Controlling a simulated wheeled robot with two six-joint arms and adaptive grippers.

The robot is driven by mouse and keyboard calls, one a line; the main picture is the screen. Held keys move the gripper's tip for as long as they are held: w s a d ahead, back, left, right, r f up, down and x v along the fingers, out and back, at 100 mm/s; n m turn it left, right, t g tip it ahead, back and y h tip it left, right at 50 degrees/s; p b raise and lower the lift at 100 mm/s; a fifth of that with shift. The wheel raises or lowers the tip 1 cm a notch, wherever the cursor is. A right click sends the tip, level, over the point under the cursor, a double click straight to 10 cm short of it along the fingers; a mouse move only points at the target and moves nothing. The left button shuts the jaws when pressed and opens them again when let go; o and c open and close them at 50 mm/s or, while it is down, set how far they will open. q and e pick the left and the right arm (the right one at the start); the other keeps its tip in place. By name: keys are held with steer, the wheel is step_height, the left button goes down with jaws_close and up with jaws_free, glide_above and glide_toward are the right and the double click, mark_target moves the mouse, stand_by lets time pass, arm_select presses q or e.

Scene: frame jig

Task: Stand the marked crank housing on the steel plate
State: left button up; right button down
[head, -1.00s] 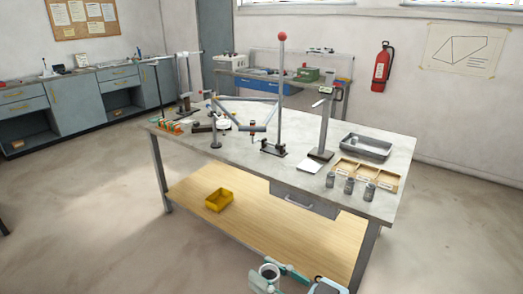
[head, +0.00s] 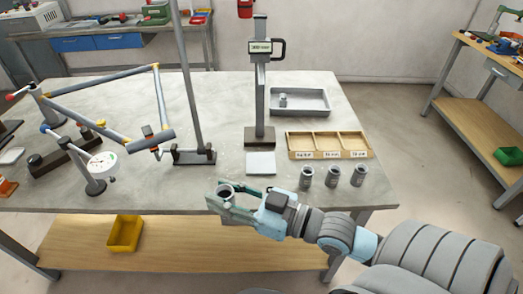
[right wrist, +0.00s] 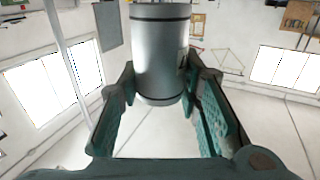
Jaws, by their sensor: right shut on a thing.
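A grey metal cylinder, the crank housing (head: 227,190), is held upright by my right gripper (head: 224,203). In the right wrist view the housing (right wrist: 160,55) stands between the two fingers, with a dark mark on its right side. The steel plate (head: 261,163), a pale square, lies bare on the workbench in front of the height gauge's base. The held housing is nearer the camera and left of the plate, around the bench's front edge. Its height above the bench is hard to tell. My left gripper is not in view.
Several things stand on the workbench (head: 225,110): three similar cylinders (head: 332,177), a wooden divided box (head: 329,145), a grey tray (head: 300,102) with a small cylinder in it, the height gauge (head: 260,90) and a dial gauge (head: 101,165). A tall post (head: 189,80) rises left of the plate.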

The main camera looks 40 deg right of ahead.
steer(key=w+d+f+m+t+h+b, duration=0.25)
steer(key=w+d+f+b, duration=0.4)
steer(key=w+d, duration=0.4)
steer(key=w+d+r+m+h+b, duration=0.3)
steer(key=w+d+h+b, duration=0.4)
steer(key=d, duration=0.7)
steer(key=shift+y, duration=0.55)
steer(key=f, duration=0.3)
steer(key=f+b, duration=0.1)
steer(key=f, duration=0.2)
steer(key=f+b, duration=0.1)
steer(key=f, duration=0.2)
steer(key=shift+w+a+f, duration=0.1)
steer(key=shift+w+a, duration=0.2)
steer(key=shift+w, duration=0.1)
steer(key=shift+r, duration=0.2)
steer(key=shift+f, duration=0.1)
steer(key=shift+f, duration=0.5)
steer(key=c, duration=1.2)
jaws_free()
